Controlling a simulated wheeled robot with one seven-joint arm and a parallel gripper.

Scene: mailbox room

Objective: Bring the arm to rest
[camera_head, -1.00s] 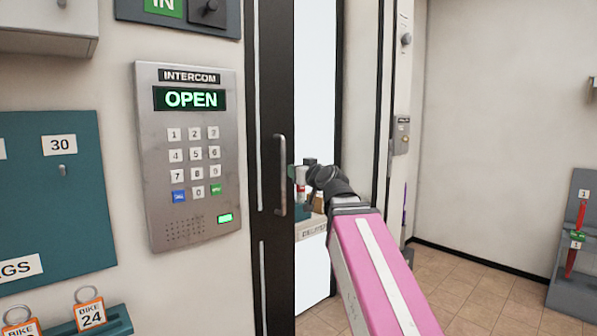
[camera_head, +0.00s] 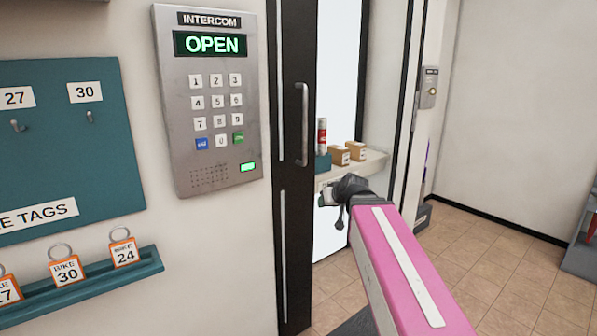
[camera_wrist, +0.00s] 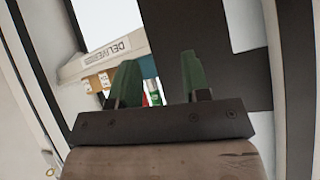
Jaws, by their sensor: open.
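My pink arm reaches in from the lower right of the head view, in front of the doorway. My gripper (camera_wrist: 158,82) shows in the wrist view with its two green fingers apart and nothing between them. In the head view my gripper (camera_head: 326,196) is small and partly hidden by my own wrist. It is below the delivery shelf (camera_head: 368,164) and to the right of the dark sliding door (camera_head: 292,230), apart from the door's handle (camera_head: 302,125) as far as I can tell.
The intercom (camera_head: 210,100) reads OPEN. A teal board (camera_head: 70,140) and a rack (camera_head: 90,285) with bike tags are at left. Small boxes (camera_head: 341,154) and a red-and-white can (camera_head: 322,135) stand on the shelf.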

